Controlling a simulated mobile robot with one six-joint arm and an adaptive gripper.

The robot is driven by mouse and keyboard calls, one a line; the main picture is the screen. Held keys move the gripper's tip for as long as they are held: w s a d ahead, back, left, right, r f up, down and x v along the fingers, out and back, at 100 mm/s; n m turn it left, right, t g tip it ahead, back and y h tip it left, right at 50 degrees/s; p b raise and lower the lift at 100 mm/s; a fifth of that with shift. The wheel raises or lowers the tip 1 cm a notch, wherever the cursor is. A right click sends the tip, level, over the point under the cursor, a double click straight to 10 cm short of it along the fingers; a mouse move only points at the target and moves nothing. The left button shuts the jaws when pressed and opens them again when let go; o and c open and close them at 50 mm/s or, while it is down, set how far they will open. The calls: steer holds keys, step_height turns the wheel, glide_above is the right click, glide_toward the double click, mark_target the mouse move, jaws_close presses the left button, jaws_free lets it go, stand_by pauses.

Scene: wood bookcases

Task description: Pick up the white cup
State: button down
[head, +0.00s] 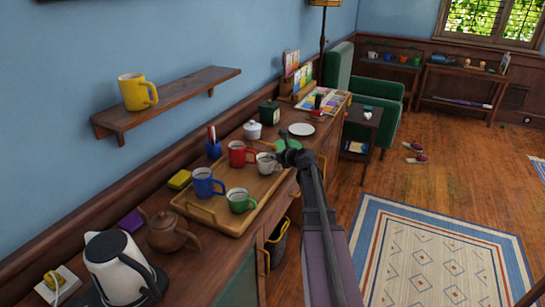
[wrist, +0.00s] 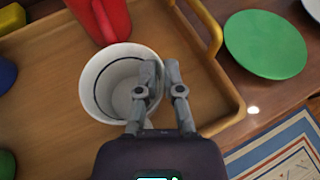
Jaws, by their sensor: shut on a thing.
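The white cup (head: 266,164) stands upright on the wooden tray (head: 225,219), near the tray's right end in the head view. In the wrist view the cup (wrist: 104,86) is seen from above, open side up and empty, with a dark line inside its rim. My gripper (wrist: 162,75) is at the cup's right side, one finger inside the rim and one outside, shut on the cup's wall. In the head view my gripper (head: 283,158) reaches the cup from the right. I cannot tell whether the cup is clear of the tray.
A red mug (head: 238,153) is close beside the cup. A blue mug (head: 206,183) and a green mug (head: 240,201) also stand on the tray. A green plate (wrist: 265,44) lies just beyond the tray. A kettle (head: 118,268) and a brown teapot (head: 168,232) stand at the near end.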

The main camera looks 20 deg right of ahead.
steer(key=shift+r+p, duration=0.7)
steer(key=shift+r, duration=0.2)
steer(key=s+a+r+p, duration=0.2)
steer(key=s, duration=1.4)
